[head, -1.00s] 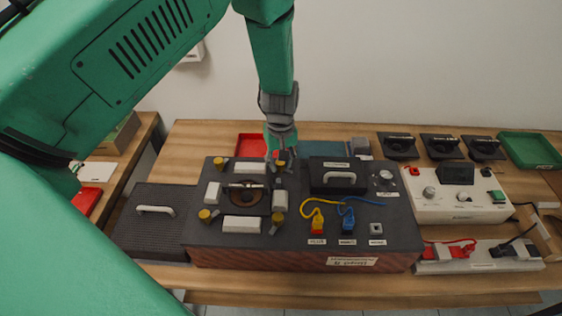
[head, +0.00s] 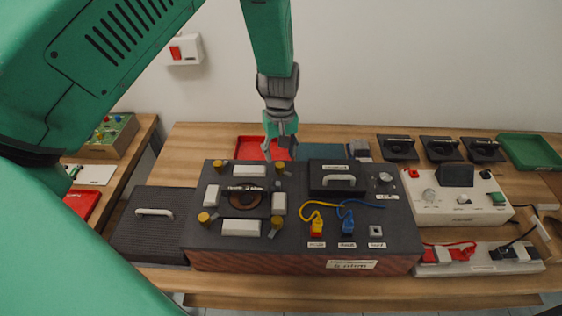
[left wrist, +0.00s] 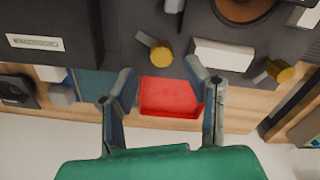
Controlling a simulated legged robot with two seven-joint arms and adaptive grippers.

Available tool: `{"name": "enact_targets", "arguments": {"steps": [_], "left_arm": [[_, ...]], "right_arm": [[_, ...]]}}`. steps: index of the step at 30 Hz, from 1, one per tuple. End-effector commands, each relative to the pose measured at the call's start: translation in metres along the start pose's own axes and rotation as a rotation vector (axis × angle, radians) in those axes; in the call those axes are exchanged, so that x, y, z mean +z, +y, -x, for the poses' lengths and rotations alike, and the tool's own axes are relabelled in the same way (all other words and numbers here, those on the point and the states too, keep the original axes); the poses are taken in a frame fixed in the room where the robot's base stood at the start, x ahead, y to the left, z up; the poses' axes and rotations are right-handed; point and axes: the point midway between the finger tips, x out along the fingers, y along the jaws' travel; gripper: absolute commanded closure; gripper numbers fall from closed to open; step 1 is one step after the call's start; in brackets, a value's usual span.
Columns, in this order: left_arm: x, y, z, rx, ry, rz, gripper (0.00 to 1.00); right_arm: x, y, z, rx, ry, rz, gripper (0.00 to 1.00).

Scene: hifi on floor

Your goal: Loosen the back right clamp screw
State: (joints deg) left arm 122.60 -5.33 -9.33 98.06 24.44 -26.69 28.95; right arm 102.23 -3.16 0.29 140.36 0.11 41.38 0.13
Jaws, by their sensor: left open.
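The back right clamp screw (head: 280,168) has a yellow knob and a short grey lever on the dark box's top, beside the round speaker opening. In the left wrist view the same screw (left wrist: 160,53) shows just beyond and between my fingertips. My left gripper (head: 281,142) is above and behind it, near the box's back edge. In the left wrist view its fingers (left wrist: 161,78) are spread with nothing between them, apart from the knob. My right gripper is in neither view.
Several similar clamps, including the back left one (head: 218,166), and white blocks (head: 242,228) surround the opening. A black handled unit (head: 325,186) stands to the right. A red tray (head: 249,149) lies behind the box. Yellow and blue cables (head: 372,204) cross the box's right part.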

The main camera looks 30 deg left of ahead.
Motion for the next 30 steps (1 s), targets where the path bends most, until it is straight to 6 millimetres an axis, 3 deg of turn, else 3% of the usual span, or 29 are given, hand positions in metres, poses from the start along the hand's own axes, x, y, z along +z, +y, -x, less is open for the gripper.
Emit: {"name": "enact_targets", "arguments": {"steps": [6,12,30], "left_arm": [[-0.001,0.001,0.046,0.001,0.003,-0.002,0.57],[-0.001,0.001,0.068,-0.001,0.001,-0.001,0.57],[-0.001,0.001,0.073,-0.002,0.000,-0.001,0.57]], "right_arm": [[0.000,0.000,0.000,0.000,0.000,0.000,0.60],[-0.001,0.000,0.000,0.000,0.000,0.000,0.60],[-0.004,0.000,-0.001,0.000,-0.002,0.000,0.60]]}}
